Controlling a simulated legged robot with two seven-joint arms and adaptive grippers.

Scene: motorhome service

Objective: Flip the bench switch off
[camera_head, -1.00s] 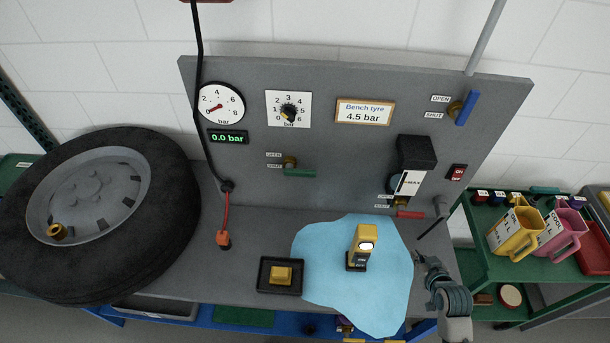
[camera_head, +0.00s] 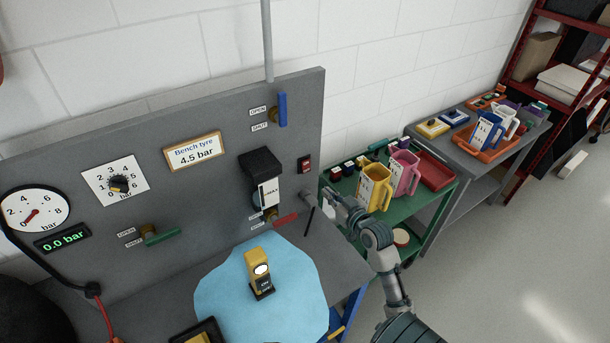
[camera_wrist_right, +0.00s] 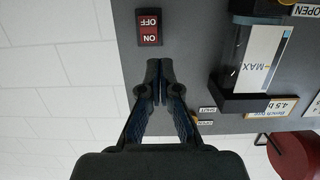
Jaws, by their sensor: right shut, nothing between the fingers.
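The bench switch (camera_head: 305,164) is a small red and black rocker near the right edge of the grey panel. It also shows in the right wrist view (camera_wrist_right: 149,28), upside down, with ON and OFF lettering. I cannot tell which side is pressed in. My right gripper (camera_head: 334,194) is shut and empty, below and to the right of the switch in the head view. In the right wrist view its closed fingertips (camera_wrist_right: 157,82) point toward the switch, with a gap between them. My left gripper is not in view.
The panel (camera_head: 215,200) carries a blue valve lever (camera_head: 282,109), a red lever (camera_head: 286,219) and a clear container marked MAX (camera_wrist_right: 257,58). A yellow lamp device (camera_head: 259,272) stands on a blue cloth (camera_head: 220,300). A green cart (camera_head: 440,200) with jugs stands to the right.

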